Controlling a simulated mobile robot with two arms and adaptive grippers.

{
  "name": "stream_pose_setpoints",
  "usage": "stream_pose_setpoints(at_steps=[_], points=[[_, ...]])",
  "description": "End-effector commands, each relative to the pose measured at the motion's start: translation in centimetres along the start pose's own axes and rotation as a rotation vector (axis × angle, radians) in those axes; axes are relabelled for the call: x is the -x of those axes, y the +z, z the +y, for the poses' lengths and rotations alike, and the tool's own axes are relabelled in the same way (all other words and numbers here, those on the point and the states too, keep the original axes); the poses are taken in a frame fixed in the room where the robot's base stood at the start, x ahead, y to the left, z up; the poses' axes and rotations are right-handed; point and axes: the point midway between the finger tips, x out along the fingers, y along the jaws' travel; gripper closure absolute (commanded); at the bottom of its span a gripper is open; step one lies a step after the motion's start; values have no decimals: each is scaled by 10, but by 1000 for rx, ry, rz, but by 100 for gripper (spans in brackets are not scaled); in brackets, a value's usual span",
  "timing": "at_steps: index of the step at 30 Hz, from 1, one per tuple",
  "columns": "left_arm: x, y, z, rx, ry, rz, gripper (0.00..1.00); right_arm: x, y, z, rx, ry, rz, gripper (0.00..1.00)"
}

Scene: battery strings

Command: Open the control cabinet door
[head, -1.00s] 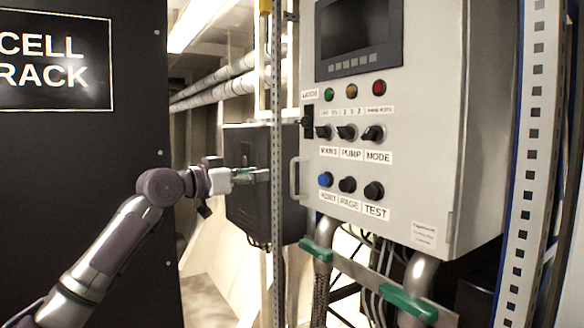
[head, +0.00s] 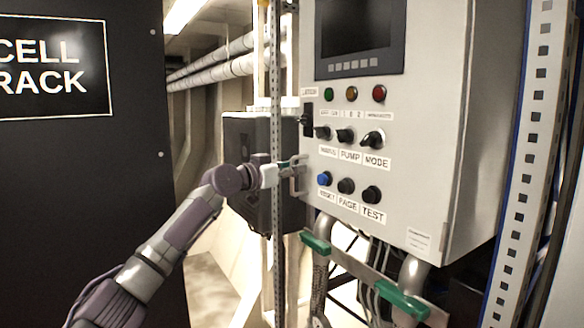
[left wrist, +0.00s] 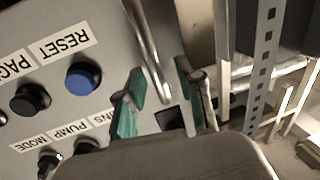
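The control cabinet (head: 425,180) is a light grey box whose door front faces me and looks closed. A D-shaped metal handle (head: 299,182) sits at the door's left edge, below a black latch (head: 306,120) labelled LATCH. My left gripper (head: 291,164) is at this handle. In the left wrist view, its two green-padded fingers (left wrist: 157,98) stand apart, one on each side of the handle bar (left wrist: 148,48). A gap shows between pads and bar; contact at the far end cannot be told. My right gripper is in neither view.
The door carries a screen (head: 359,35), lamps and several knobs, with a blue RESET button (head: 324,179) near the handle. A perforated upright (head: 277,215) stands just left of the handle. A black cell rack (head: 90,190) fills the left. Pipes (head: 324,240) run below the cabinet.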

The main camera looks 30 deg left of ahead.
Motion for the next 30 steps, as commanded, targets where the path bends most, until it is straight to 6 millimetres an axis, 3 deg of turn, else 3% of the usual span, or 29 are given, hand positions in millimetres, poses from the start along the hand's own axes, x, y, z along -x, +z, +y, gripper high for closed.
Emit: stream_pose_setpoints(at_steps=[1,6,8,23,30], points=[[0,0,0,0,0,0,65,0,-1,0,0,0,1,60],[0,0,0,0,0,0,93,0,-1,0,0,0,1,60],[0,0,0,0,0,0,100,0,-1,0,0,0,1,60],[4,1,-1,-1,-10,0,100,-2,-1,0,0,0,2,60],[31,4,-1,-6,-74,-2,100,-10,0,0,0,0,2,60]])
